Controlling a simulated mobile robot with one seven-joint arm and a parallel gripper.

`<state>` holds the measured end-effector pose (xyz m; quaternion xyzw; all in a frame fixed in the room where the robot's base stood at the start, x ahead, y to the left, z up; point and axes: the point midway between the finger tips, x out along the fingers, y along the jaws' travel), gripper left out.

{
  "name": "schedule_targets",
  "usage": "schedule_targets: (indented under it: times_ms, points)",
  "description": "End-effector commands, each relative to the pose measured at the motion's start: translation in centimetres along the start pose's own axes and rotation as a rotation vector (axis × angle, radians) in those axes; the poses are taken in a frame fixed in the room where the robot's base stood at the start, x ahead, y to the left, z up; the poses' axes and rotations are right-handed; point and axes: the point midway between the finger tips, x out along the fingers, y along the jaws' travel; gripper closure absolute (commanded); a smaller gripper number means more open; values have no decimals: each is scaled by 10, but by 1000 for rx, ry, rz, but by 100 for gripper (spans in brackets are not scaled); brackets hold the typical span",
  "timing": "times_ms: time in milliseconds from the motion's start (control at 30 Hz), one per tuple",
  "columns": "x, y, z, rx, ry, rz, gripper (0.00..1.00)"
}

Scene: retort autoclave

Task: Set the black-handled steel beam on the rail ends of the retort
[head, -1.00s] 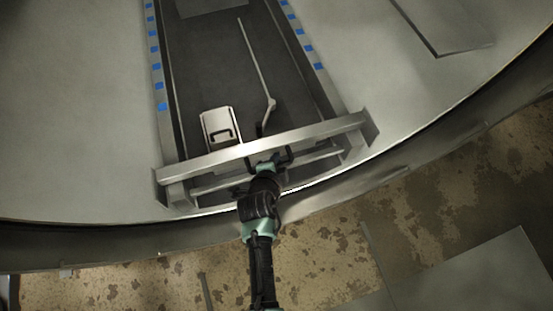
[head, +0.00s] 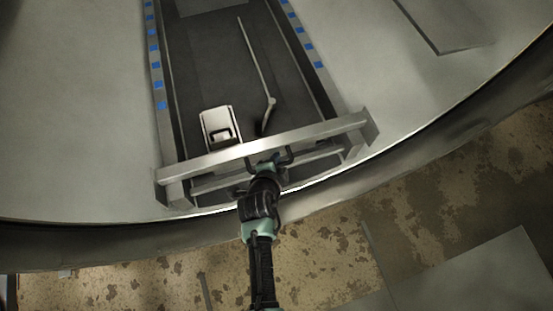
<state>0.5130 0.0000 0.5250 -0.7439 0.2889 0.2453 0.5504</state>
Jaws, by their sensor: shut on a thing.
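The steel beam (head: 210,161) is a long pale bar lying across the front ends of the two rails in the head view, slightly tilted in the picture with its right end higher. The left rail (head: 166,120) and right rail (head: 318,88) run back into the retort with blue squares along them. The beam's ends are over or on the rail ends; I cannot tell whether it touches them. My gripper (head: 267,165) is shut on the beam's black handle (head: 284,156) at the beam's middle, on its near side. My gripper partly hides the handle.
Behind the beam, a pale box-like part (head: 220,127) and a thin rod (head: 256,62) lie between the rails. A lower crossbar (head: 318,156) runs just in front of the beam. The retort's curved rim (head: 110,236) passes under my arm, above a stained floor.

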Motion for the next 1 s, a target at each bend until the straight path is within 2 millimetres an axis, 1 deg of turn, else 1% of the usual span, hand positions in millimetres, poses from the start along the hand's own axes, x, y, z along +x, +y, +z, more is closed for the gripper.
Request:
schedule_targets:
  times_ms: [33, 467, 500, 667, 700, 967, 1000]
  points:
    - [0, -6, -1, 2, 2, -14, 100]
    - [1, -4, 0, 2, 2, -13, 100]
    - [1, -4, 0, 2, 2, -13, 81]
    - [1, -4, 0, 2, 2, -14, 52]
    - [1, -4, 0, 2, 2, -14, 49]
    - [1, -4, 0, 2, 2, -13, 49]
    - [2, 2, 1, -1, 0, 1, 49]
